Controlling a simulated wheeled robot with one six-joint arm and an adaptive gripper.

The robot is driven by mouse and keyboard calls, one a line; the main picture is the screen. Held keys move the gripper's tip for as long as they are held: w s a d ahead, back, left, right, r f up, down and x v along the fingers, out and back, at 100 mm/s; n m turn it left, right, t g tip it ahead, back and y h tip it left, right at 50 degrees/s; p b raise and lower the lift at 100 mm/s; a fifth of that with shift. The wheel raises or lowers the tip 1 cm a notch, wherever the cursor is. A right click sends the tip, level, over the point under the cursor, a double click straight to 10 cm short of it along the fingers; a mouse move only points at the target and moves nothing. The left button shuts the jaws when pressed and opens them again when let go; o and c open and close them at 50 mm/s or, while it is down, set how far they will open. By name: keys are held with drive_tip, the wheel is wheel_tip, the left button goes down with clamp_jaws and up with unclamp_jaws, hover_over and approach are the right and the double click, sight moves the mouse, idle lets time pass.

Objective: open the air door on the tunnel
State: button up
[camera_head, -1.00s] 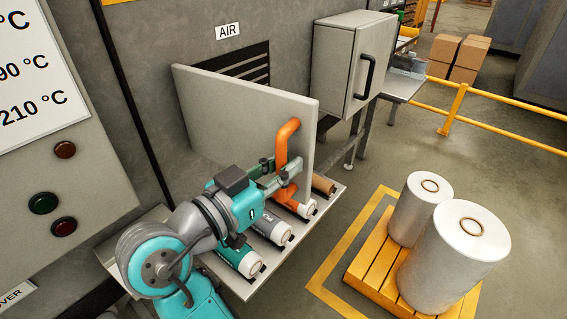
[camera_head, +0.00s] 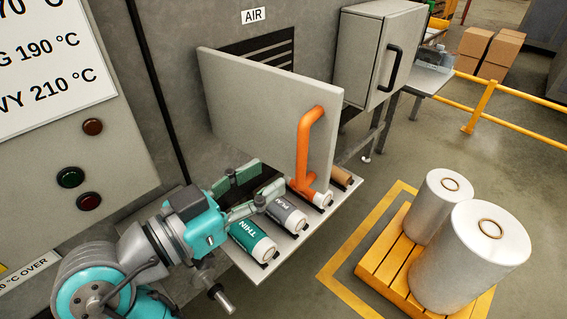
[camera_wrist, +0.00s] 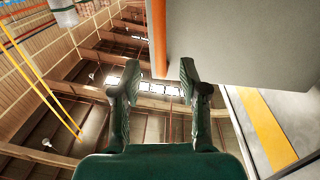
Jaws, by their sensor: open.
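The air door (camera_head: 262,105) is a grey panel under the AIR sign (camera_head: 253,15). It stands swung out from the machine wall, with dark vent slots showing behind its top edge. Its orange handle (camera_head: 304,150) is on the face toward me, near the right edge. My gripper (camera_head: 265,178) is open and empty, to the left of the handle and apart from it. In the wrist view the open fingers (camera_wrist: 157,85) point past the orange handle (camera_wrist: 158,35), with the grey door panel (camera_wrist: 240,40) at upper right.
Rolls marked THIN (camera_head: 252,243) and others lie on a shelf (camera_head: 290,243) below the door. A grey cabinet (camera_head: 358,60) stands to the right. White film rolls (camera_head: 470,260) stand on a yellow pallet (camera_head: 400,262). Floor between shelf and pallet is clear.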

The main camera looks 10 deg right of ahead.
drive_tip(key=shift+v, duration=1.35)
